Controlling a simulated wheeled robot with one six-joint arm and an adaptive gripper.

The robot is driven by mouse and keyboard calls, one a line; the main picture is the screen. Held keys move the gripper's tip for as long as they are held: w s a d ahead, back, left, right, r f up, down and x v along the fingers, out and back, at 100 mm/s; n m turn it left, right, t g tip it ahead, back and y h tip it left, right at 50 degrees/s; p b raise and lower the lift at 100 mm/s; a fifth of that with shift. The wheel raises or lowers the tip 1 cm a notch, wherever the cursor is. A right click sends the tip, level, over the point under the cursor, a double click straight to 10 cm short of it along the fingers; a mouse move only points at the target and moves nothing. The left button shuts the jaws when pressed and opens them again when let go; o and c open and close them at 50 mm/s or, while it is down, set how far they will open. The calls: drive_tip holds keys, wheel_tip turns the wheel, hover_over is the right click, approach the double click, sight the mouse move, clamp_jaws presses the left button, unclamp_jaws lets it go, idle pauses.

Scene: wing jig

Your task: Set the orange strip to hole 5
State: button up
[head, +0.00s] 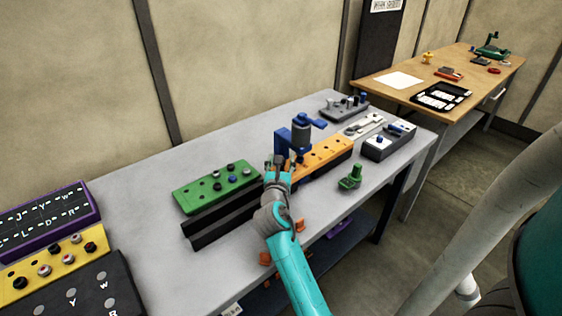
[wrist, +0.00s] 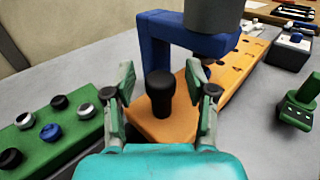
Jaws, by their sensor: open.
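The orange strip (head: 327,153) lies on the grey table, running away to the upper right. It also shows in the wrist view (wrist: 235,70) with a row of dark holes. A black knob (wrist: 160,96) stands upright on its near end. A blue press (wrist: 165,40) with a grey cylinder (wrist: 212,15) reaches over the strip just beyond the knob; it stands at the strip in the head view (head: 292,137). My gripper (wrist: 162,78) is open, one finger on each side of the knob, with gaps visible. Hole numbers are not readable.
A green block (head: 217,187) with several knobs sits left of my gripper, behind a black rail (head: 232,213). A small green fixture (head: 350,178) stands to the right, with a grey box (head: 389,142) beyond. Clear table lies in front of the strip.

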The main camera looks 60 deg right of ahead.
drive_tip(key=v, duration=1.1)
drive_tip(key=shift+s+a, duration=0.15)
drive_tip(key=shift+a, duration=0.2)
